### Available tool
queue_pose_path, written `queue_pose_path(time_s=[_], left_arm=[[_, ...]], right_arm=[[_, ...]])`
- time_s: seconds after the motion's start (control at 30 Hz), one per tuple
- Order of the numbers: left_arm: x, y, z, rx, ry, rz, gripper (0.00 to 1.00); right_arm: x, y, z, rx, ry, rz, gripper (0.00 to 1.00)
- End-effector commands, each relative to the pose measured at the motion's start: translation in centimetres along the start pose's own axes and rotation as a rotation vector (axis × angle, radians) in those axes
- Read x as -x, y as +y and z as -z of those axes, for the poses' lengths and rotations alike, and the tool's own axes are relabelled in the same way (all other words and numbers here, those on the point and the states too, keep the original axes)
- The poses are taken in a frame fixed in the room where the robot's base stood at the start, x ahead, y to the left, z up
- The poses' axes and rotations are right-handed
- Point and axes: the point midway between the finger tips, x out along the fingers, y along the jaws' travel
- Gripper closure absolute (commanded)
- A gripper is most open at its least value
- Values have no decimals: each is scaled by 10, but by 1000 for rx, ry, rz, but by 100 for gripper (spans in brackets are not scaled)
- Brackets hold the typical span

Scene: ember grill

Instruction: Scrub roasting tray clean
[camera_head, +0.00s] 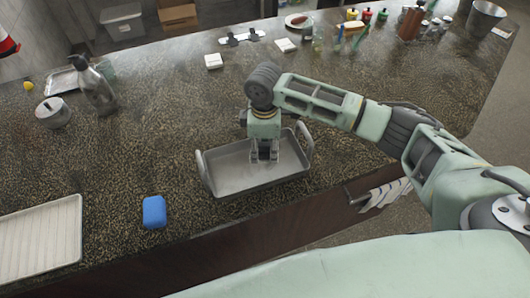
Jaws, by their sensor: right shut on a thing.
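The grey metal roasting tray (237,184) sits on the dark speckled counter near its front edge, with a raised handle at its left and right ends. My right gripper (264,155) points down over the far part of the tray, with its fingertips inside the rim. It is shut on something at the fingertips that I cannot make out. A blue sponge (154,212) lies on the counter to the left of the tray, apart from the gripper. My left gripper is not in view.
A white ribbed tray (40,240) lies at the front left. A soap dispenser (97,91) and a small metal pot (52,113) stand at the back left. Bottles and a metal bucket (485,18) stand at the back right. The counter between the sponge and dispenser is clear.

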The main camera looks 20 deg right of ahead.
Motion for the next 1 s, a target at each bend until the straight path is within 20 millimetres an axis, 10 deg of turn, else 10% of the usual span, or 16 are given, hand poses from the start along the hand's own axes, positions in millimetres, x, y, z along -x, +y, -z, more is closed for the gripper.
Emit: queue_pose_path(time_s=[1.0], left_arm=[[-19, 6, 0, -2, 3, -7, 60]], right_arm=[[21, 2, 0, -109, 1, -4, 78]])
